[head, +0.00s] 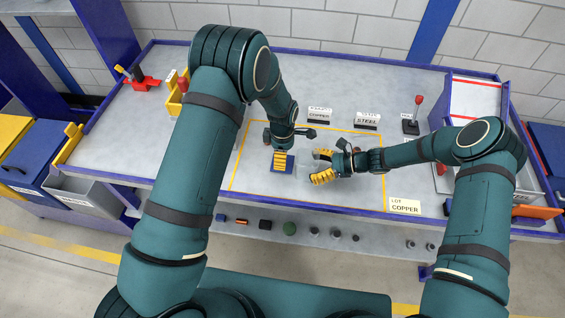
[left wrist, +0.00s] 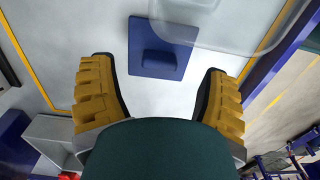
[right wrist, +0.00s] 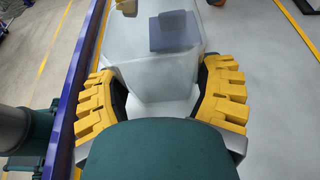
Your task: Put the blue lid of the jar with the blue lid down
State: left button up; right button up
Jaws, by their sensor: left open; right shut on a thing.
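The blue lid (head: 288,168), a flat square plate with a raised block handle, lies on the table inside the yellow outline. It shows fully in the left wrist view (left wrist: 158,60). My left gripper (head: 280,158) is open and empty above the lid, its fingers pointing down and apart from it. The clear jar (right wrist: 150,75) stands without a lid on it, between the fingers of my right gripper (head: 320,166), which is shut on it. The jar's clear wall also shows at the upper right of the left wrist view (left wrist: 235,25). The jar is faint in the head view.
Signs reading COPPER (head: 319,115) and STEEL (head: 367,121) stand behind the work area, with a red-knobbed lever (head: 412,122) to their right. A LOT COPPER card (head: 405,206) lies at the front right. Several small pieces line a lower front ledge. The table's back middle is clear.

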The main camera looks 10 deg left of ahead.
pick_arm(q)
jog(key=shift+f, duration=1.45)
jog(key=shift+c, duration=0.2)
jog(key=c, duration=0.9)
jog(key=shift+c, duration=0.6)
